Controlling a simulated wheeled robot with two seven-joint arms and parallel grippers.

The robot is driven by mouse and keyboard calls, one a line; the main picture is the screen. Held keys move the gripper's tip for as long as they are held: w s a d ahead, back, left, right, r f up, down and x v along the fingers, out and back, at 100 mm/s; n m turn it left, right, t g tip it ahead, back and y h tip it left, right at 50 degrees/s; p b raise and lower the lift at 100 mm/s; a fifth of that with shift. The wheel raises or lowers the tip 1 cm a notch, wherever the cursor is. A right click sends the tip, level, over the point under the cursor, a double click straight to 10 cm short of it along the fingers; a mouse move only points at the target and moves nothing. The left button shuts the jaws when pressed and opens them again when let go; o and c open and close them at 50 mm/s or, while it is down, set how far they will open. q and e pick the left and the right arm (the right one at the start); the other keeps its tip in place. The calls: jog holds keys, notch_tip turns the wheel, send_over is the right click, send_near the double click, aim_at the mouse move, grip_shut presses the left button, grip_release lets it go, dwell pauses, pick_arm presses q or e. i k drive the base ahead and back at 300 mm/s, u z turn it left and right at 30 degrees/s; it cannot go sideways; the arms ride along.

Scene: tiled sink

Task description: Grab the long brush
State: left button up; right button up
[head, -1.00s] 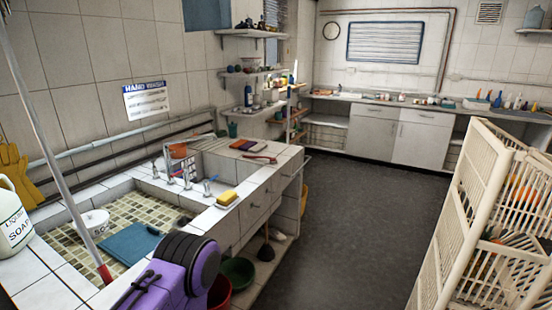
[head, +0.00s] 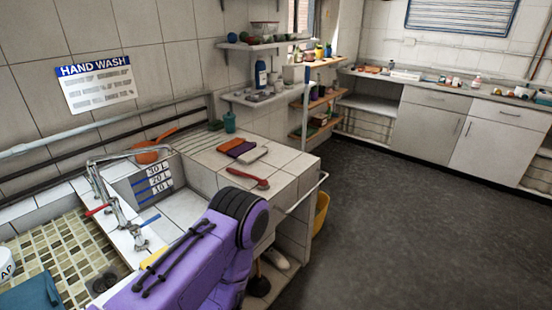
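A red brush (head: 250,179) with a long thin handle lies on the white tiled counter (head: 205,207), right of the basin. Its handle points up and left, and its head is at the right end, near the counter's front. I cannot tell whether this is the long brush. My purple arm (head: 205,255) reaches in from the bottom, in front of the counter and sink. Neither gripper shows in the view.
A metal tap (head: 115,205) stands over the tiled sink. An orange pan (head: 150,150) and a teal cup (head: 229,122) are further back. A yellow bucket (head: 320,213) stands beside the counter. The dark floor (head: 400,230) at right is clear.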

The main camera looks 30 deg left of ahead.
aim_at(263, 184)
jog(key=i, duration=1.45)
jog(key=u, duration=0.05)
